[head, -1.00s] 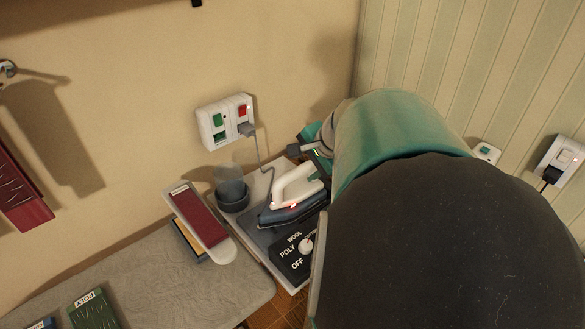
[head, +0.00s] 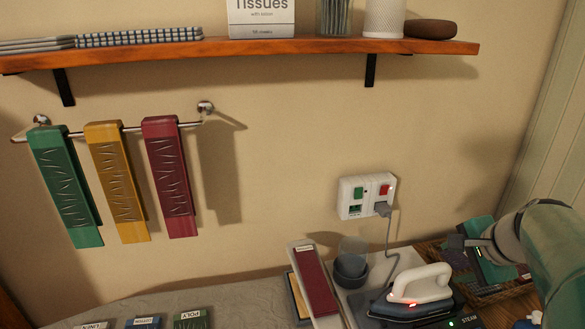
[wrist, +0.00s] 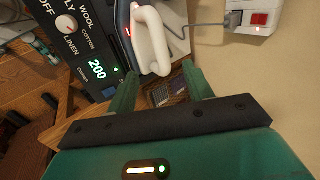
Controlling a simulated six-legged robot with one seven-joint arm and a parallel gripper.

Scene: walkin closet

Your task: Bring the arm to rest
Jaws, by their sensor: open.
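My gripper (wrist: 160,82) is open in the wrist view, its two green fingers apart with nothing held between them. Beyond the fingers is the white handle of the iron (wrist: 150,40); I cannot tell the exact gap. In the head view my teal arm (head: 560,255) enters at the right edge and reaches left over the corner behind the iron (head: 415,285). The fingertips are not clear there. The iron rests on its dark base with a red light on. The base's dial panel (wrist: 85,45) shows 200 in the wrist view.
A wall socket (head: 365,196) has the iron's cord plugged in. A dark cup (head: 351,268) and a red-topped slab (head: 315,282) stand left of the iron. A wooden shelf (head: 250,50) and a rail with hanging cloths (head: 105,180) are on the wall. Wall space between is clear.

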